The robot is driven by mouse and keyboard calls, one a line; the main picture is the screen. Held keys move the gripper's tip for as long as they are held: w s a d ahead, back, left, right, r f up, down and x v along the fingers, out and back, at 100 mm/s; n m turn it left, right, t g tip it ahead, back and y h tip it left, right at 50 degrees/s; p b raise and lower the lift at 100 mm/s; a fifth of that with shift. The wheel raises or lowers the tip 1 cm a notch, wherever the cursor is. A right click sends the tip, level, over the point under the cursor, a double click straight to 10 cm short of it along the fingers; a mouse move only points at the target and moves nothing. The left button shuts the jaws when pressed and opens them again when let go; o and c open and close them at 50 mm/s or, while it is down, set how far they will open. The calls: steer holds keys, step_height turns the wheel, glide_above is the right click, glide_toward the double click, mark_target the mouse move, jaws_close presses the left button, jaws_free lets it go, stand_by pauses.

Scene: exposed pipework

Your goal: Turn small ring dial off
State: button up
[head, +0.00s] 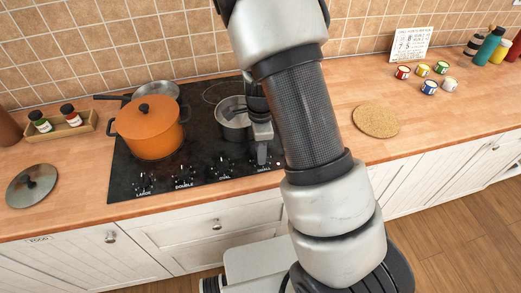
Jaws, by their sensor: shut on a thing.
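The black cooktop (200,178) is set in the wooden counter, with a row of dials along its front edge. The label for the small ring (264,170) is at the right end of that row. My gripper (262,154) points down at this spot and is shut on the small ring dial, which it mostly hides. The dial's pointer position cannot be seen. A small reddish light (278,163) shows just right of the gripper.
An orange pot (148,132) stands on the left of the cooktop, with a metal pan (160,93) behind it. A steel saucepan (232,122) stands close behind my gripper. A cork mat (376,121) lies on the right counter; a loose lid (32,187) lies at left.

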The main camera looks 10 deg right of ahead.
steer(key=n+b, duration=0.1)
steer(key=n, duration=0.2)
steer(key=shift+n, duration=0.4)
steer(key=n+b, duration=0.1)
steer(key=n, duration=0.2)
steer(key=shift+f+n, duration=0.1)
steer(key=shift+n, duration=0.2)
steer(key=n+b, duration=0.1)
steer(key=n, duration=0.2)
steer(key=shift+n+b, duration=0.3)
steer(key=n+b, duration=0.1)
steer(key=n, duration=0.2)
steer(key=shift+n, duration=0.3)
steer(key=n+b, duration=0.1)
steer(key=n, duration=0.5)
steer(key=shift+d, duration=0.1)
steer(key=n, duration=0.6)
